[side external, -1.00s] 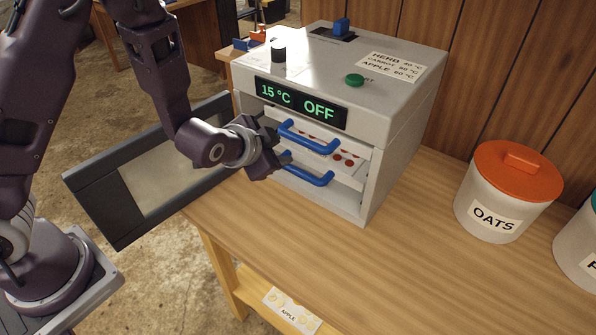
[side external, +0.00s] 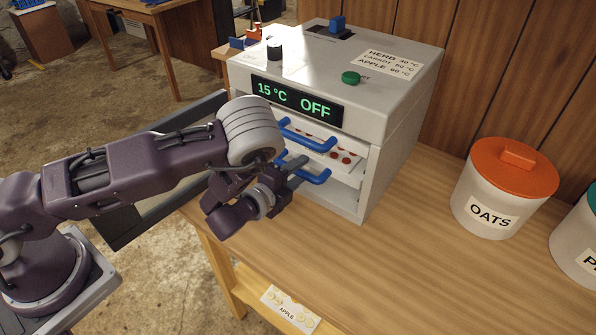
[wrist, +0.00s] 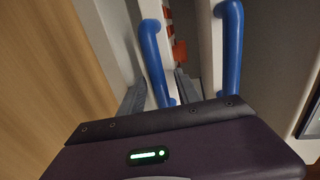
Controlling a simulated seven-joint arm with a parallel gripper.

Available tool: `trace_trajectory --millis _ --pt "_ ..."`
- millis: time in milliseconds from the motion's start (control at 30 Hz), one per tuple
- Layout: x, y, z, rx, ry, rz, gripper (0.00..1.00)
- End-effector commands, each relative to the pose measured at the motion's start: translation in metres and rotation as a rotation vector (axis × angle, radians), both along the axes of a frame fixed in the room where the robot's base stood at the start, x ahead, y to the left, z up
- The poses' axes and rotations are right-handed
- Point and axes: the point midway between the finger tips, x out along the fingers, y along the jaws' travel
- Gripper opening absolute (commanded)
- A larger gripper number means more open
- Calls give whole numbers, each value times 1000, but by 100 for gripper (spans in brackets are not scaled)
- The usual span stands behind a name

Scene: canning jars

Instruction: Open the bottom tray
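The dehydrator (side external: 395,110) stands on the wooden table with its front open. The bottom tray's blue handle (side external: 318,178) sits below the upper tray's blue handle (side external: 318,144). In the wrist view the bottom handle (wrist: 153,55) is on the left and the upper handle (wrist: 231,50) on the right. My gripper (side external: 291,164) is at the bottom handle. In the wrist view its two grey fingers (wrist: 160,90) are apart, one on each side of the bottom handle, with gaps visible. The bottom tray appears pushed in. Part of its handle is hidden by my gripper in the side view.
The dehydrator's door (side external: 150,215) hangs open at the left, partly behind my arm. An orange-lidded oats jar (side external: 490,215) stands at the right. The table in front of the dehydrator (side external: 330,250) is clear.

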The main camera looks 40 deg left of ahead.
Motion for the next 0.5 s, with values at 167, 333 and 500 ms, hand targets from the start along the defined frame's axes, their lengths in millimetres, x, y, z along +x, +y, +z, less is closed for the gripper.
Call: trace_trajectory --millis 167,333,500 --pt "0 0 0 -1 0 0 36" --pt "0 0 0 -2 1 0 2" --pt "0 0 0 -2 1 0 0"
